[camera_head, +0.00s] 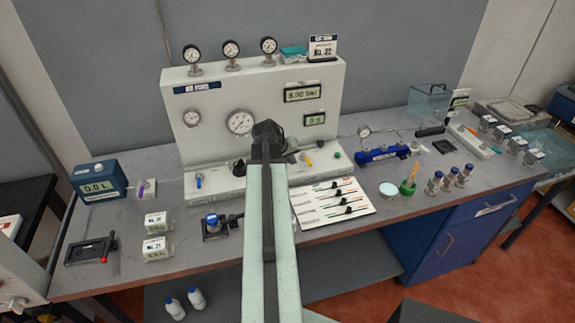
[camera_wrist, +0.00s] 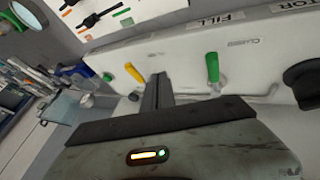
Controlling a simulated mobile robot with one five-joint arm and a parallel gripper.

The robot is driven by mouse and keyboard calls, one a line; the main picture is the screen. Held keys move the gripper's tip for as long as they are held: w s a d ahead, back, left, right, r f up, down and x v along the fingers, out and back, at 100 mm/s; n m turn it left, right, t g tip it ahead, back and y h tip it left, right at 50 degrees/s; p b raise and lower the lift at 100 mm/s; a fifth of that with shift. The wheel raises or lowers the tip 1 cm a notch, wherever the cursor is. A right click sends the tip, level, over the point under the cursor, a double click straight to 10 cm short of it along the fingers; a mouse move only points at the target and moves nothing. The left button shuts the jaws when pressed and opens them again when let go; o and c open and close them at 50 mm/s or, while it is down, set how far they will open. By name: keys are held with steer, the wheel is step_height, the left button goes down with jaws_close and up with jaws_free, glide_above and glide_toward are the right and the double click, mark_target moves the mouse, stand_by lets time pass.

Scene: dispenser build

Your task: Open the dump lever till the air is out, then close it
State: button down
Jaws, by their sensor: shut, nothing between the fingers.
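The white air panel (camera_head: 225,95) stands at the back of the bench. A yellow lever (camera_head: 308,161) sits low on its front and also shows in the wrist view (camera_wrist: 134,73). A green lever (camera_wrist: 213,70) hangs close by, with a label reading "FILL" above it. I cannot read a dump label, so which lever is the dump lever is unclear. My gripper (camera_head: 267,130) is in front of the panel. In the wrist view its shut, empty fingers (camera_wrist: 158,88) point between the yellow and green levers, touching neither as far as I see.
A black knob (camera_wrist: 303,78) is right of the green lever in the wrist view. A blue lever (camera_head: 198,181) is at the panel's left. A large dial gauge (camera_head: 240,123) and a display (camera_head: 303,93) face me. A white tool sheet (camera_head: 330,205) lies before the panel.

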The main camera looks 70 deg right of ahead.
mark_target(307, 159)
steer(key=shift+s+d+f, duration=0.25)
steer(key=shift+s+d, duration=0.4)
steer(key=shift+s, duration=0.15)
steer(key=shift+s+d+f, duration=0.25)
steer(key=shift+s+d, duration=0.4)
steer(key=shift+s, duration=0.1)
steer(key=shift+n+t, duration=0.3)
